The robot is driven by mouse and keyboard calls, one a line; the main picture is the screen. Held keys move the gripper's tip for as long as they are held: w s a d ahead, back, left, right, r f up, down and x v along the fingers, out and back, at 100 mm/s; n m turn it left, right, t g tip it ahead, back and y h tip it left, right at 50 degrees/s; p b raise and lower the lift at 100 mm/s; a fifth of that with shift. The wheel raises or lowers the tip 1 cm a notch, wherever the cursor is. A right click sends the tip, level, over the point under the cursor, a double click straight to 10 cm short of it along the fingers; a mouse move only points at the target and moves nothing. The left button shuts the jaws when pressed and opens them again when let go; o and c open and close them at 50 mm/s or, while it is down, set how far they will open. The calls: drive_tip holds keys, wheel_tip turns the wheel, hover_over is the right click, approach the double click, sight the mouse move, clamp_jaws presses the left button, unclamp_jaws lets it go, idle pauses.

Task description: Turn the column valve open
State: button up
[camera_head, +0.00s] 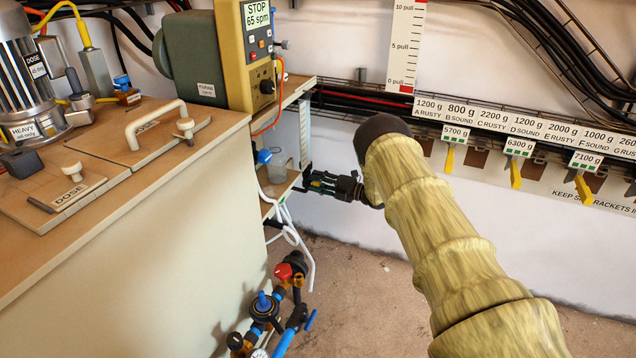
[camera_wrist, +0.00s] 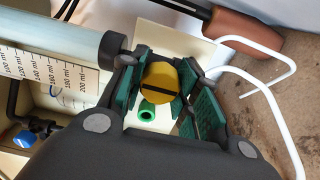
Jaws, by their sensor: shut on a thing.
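The column valve shows in the wrist view as a round yellow knob (camera_wrist: 160,76) with a dark slot line across its face. My gripper (camera_wrist: 161,88) has its green-padded fingers on both sides of the knob and is shut on it. In the head view my gripper (camera_head: 318,182) reaches left to the shelf edge under the bench end; the knob is hidden there. A small green ring (camera_wrist: 148,111) shows just below the knob in the wrist view. A clear tube (camera_wrist: 60,50) with a dark end cap lies beside a millilitre scale (camera_wrist: 50,75) left of my fingers.
White hoses (camera_head: 290,232) hang below my gripper. A beaker (camera_head: 277,168) stands on the small shelf beside it. Red and blue pipe valves (camera_head: 266,305) stand low by the cabinet. A labelled bracket rail (camera_head: 520,130) runs along the wall at right. The floor between is clear.

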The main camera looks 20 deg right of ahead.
drive_tip(key=shift+a, duration=0.1)
drive_tip(key=o, duration=1.1)
drive_tip(key=shift+w, duration=0.1)
drive_tip(key=v, duration=1.2)
